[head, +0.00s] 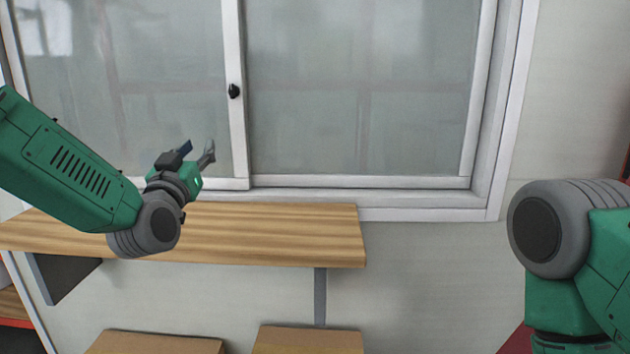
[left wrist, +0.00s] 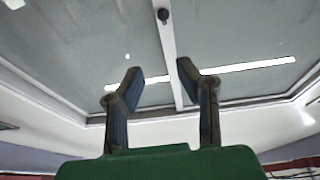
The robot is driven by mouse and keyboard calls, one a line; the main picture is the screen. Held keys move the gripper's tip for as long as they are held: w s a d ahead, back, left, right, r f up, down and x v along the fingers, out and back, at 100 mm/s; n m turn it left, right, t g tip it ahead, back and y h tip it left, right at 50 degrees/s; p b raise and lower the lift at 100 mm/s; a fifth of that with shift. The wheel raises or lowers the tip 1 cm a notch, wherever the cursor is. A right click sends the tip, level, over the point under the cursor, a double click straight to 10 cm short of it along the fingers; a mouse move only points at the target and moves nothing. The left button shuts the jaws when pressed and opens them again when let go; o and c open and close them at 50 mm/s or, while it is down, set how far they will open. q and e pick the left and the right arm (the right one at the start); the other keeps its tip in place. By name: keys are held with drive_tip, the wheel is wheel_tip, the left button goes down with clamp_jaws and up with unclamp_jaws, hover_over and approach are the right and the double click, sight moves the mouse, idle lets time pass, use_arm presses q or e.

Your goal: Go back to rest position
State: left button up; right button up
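My left gripper (head: 200,152) is raised in front of the window, above the wooden shelf, in the head view. In the left wrist view its two fingers (left wrist: 157,85) stand apart with nothing between them, so it is open and empty. The right arm (head: 570,255) shows at the right edge of the head view, bent at a joint. The right gripper is outside both views.
A sliding window (head: 360,85) with a white frame and a dark knob (head: 234,91) fills the back wall. The wooden shelf (head: 270,232) below it is bare. Brown boxes (head: 308,340) stand beneath the shelf. The wall at right is clear.

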use_arm(q)
drive_tip(key=s+f+g, duration=0.3)
drive_tip(key=s+f, duration=0.1)
drive_tip(key=f, duration=0.8)
drive_tip(key=s+f+m+g+b, duration=0.1)
drive_tip(key=s+f+g, duration=0.35)
drive_tip(key=f, duration=0.65)
drive_tip(key=s+f+g, duration=0.3)
drive_tip(key=s+f, duration=0.1)
drive_tip(key=f, duration=0.8)
drive_tip(key=s+a+f+g, duration=0.1)
drive_tip(key=s+f+g, duration=0.2)
drive_tip(key=s, duration=0.8)
drive_tip(key=s+a+f+g, duration=0.2)
drive_tip(key=s+f+g, duration=0.2)
drive_tip(key=s+f, duration=0.4)
drive_tip(key=s+a+f+g+y+b, duration=0.1)
drive_tip(key=s+f, duration=0.5)
drive_tip(key=s, duration=0.8)
drive_tip(key=shift+s+a+n+g, duration=0.2)
drive_tip(key=shift+a+n+g, duration=0.2)
drive_tip(key=shift+a+g, duration=0.6)
use_arm(e)
drive_tip(key=shift+w+f, duration=0.2)
drive_tip(key=shift+f, duration=0.95)
use_arm(q)
drive_tip(key=shift+d+f+g, duration=0.1)
drive_tip(key=shift+d+g, duration=0.15)
